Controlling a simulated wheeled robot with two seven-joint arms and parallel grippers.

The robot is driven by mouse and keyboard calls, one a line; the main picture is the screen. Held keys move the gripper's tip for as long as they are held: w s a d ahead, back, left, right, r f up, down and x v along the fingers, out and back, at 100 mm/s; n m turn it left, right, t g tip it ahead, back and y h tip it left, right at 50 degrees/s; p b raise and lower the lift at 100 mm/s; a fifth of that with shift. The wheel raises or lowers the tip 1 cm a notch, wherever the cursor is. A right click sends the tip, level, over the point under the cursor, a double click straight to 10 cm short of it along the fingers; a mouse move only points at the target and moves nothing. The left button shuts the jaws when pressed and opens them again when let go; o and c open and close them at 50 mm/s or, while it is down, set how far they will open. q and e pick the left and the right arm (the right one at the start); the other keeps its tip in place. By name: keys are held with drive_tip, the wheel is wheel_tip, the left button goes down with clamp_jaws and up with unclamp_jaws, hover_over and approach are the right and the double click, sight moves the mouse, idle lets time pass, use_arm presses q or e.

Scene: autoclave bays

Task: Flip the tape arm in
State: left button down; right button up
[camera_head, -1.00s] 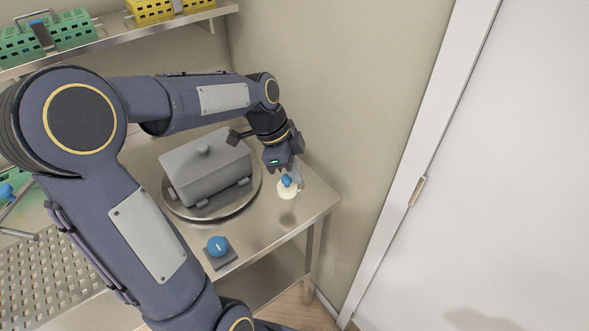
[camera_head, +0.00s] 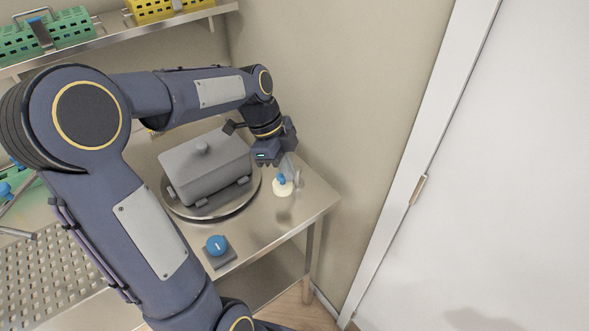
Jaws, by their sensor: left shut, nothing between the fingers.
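A small tape piece with a white roll (camera_head: 283,188) and a blue top (camera_head: 281,180) stands at the right part of the steel table, beside the round turntable (camera_head: 228,213). A pale, translucent upright part, perhaps of the tape arm (camera_head: 291,170), shows just behind it. On the turntable sits a grey lidded box (camera_head: 207,168). My left gripper (camera_head: 271,164) is shut and empty, pointing down between the box and the white roll. Its fingertips are close to the blue top; I cannot tell whether they touch. My right gripper is out of view.
A blue knob on a grey base (camera_head: 218,258) is at the table's front edge. A shelf (camera_head: 110,42) with green and yellow baskets runs above at the left. The wall and white door frame are close on the right. The perforated tray (camera_head: 55,270) lies left.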

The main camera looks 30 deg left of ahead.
sight(275, 181)
use_arm(q)
drive_tip(key=a+m+g, duration=0.1)
drive_tip(key=a+m, duration=0.1)
drive_tip(key=m, duration=0.1)
drive_tip(key=shift+s+a, duration=0.1)
drive_tip(key=shift+a, duration=0.1)
drive_tip(key=shift+a+m+g, duration=0.5)
drive_tip(key=shift+a+m, duration=0.1)
drive_tip(key=shift+m, duration=0.5)
drive_tip(key=shift+w+a+m+g+y+p, duration=0.15)
drive_tip(key=shift+w+a+m+p, duration=0.1)
drive_tip(key=shift+w+a+m, duration=0.3)
drive_tip(key=shift+w+a+m+g+y+p, duration=0.1)
drive_tip(key=shift+w+a+m+p, duration=0.25)
drive_tip(key=shift+a, duration=0.45)
drive_tip(key=shift+w+a+m+g+y+p, duration=0.1)
drive_tip(key=shift+w+a+m+g+p, duration=0.1)
drive_tip(key=shift+w+a+m, duration=0.3)
drive_tip(key=shift+a, duration=0.2)
